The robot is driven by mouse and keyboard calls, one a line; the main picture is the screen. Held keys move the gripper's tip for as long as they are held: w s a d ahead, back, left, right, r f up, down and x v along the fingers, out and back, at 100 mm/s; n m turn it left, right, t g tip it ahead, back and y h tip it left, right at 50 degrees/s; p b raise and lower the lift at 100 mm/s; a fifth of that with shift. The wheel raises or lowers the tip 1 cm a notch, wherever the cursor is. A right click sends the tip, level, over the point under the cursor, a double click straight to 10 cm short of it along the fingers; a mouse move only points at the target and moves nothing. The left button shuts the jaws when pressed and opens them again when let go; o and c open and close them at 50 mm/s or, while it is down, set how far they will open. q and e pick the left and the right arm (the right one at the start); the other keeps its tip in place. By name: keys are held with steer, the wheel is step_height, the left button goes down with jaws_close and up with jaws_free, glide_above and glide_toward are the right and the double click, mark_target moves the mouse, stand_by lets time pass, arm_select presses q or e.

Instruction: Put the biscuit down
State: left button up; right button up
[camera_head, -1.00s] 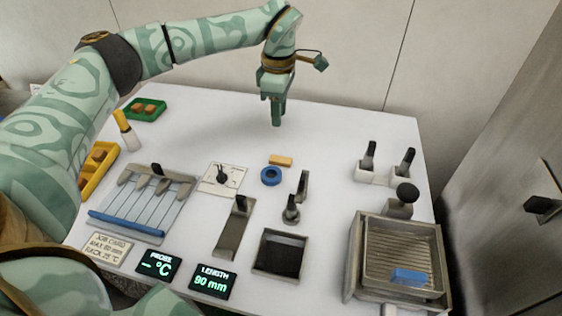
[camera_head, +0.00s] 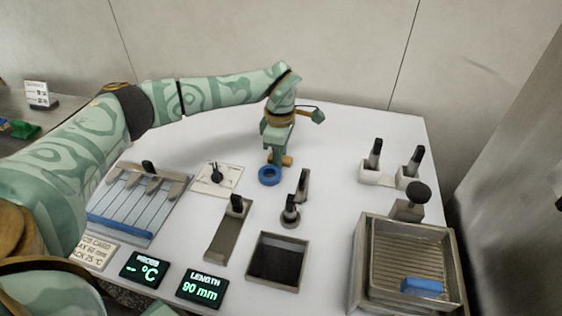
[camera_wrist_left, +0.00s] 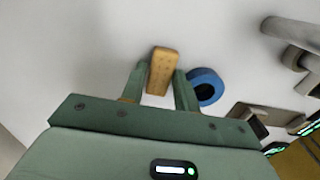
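The biscuit (camera_wrist_left: 161,72) is a golden-tan bar. In the left wrist view it sits between the two fingers of my left gripper (camera_wrist_left: 161,72), very close to both fingertips; I cannot tell if they press on it. In the head view my left gripper (camera_head: 275,158) is down at the biscuit (camera_head: 287,160) and hides part of it. The biscuit appears to be at the white table's (camera_head: 335,150) surface, just behind a blue ring (camera_head: 269,176). The ring also shows beside the right finger in the left wrist view (camera_wrist_left: 207,86). My right gripper is not in view.
A slotted rack (camera_head: 138,205) and a white plate with a black knob (camera_head: 217,178) stand left. Black-handled tools (camera_head: 291,211) and a dark-floored tray (camera_head: 277,262) are nearer. A ribbed tray with a blue block (camera_head: 422,286) is at right. The back of the table is clear.

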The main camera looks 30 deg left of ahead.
arm_select(q)
steer(key=shift+r, duration=0.1)
steer(key=c, duration=0.4)
arm_select(e)
steer(key=shift+r, duration=0.1)
